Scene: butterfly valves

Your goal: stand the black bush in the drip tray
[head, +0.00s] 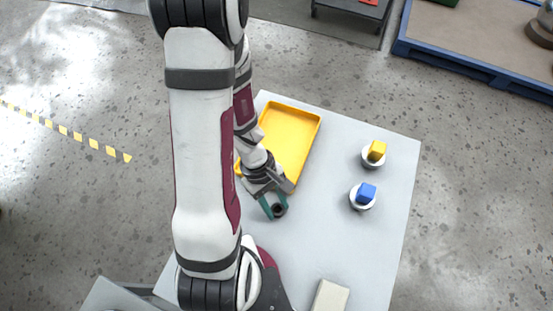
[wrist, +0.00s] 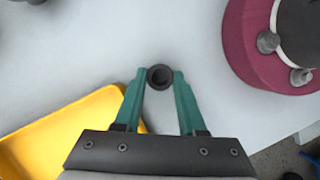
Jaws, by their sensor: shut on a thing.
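The black bush (wrist: 160,77) is a short dark ring with a round hole, seen end-on in the wrist view. My gripper (wrist: 159,81) has teal fingers shut on it, one on each side. In the head view my gripper (head: 274,206) and the bush (head: 281,210) are just in front of the drip tray's near end; I cannot tell the bush's height above the table. The drip tray (head: 294,133) is a shallow yellow tray, empty where visible, with its left side behind my arm. The tray also shows at the lower left of the wrist view (wrist: 60,135).
A pale block (head: 329,298) lies at the table's near edge. The grey table (head: 325,235) is clear between them.

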